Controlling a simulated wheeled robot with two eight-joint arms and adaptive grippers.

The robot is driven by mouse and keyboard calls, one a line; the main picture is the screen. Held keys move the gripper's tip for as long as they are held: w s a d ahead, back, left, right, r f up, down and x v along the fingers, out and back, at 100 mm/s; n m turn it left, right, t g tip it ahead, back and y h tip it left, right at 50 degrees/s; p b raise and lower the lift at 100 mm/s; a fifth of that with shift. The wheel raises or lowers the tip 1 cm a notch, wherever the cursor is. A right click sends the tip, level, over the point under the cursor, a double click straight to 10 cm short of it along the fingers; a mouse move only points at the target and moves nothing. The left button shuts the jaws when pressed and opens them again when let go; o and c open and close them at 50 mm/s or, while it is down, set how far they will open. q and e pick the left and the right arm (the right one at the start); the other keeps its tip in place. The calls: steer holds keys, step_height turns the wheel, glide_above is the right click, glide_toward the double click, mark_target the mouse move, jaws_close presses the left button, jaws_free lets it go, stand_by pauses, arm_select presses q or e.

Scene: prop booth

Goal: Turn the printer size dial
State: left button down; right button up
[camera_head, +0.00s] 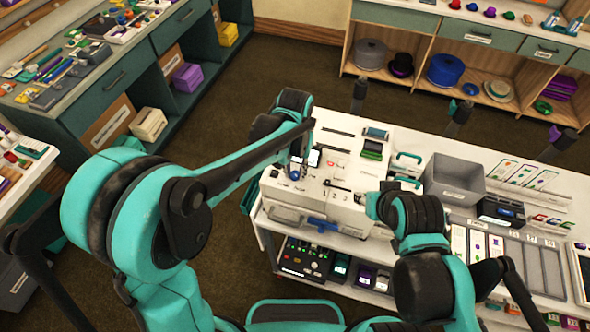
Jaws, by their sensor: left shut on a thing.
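The white printer (318,207) stands on a white-topped cart in the middle of the head view. Its top carries slots, small marks and a dark screen-like patch. My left gripper (297,163) points down onto the printer's left top side. It is shut on a small blue piece (294,175), which looks like the size dial; the fingers hide most of it. My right gripper (373,206) is at the printer's right side, mostly hidden behind its own wrist. I cannot tell whether its fingers are open or touch the printer.
A grey bin (454,178) and flat trays (515,258) take up the cart's right side. A green-topped device (373,147) stands behind the printer. Shelves with hats (445,70) line the back, and a cluttered counter (75,75) the left. Brown floor lies between.

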mark_target(295, 174)
arm_select(q)
steer(key=c, duration=1.3)
jaws_free()
steer(key=shift+o, duration=0.2)
step_height(295, 174, up, 12)
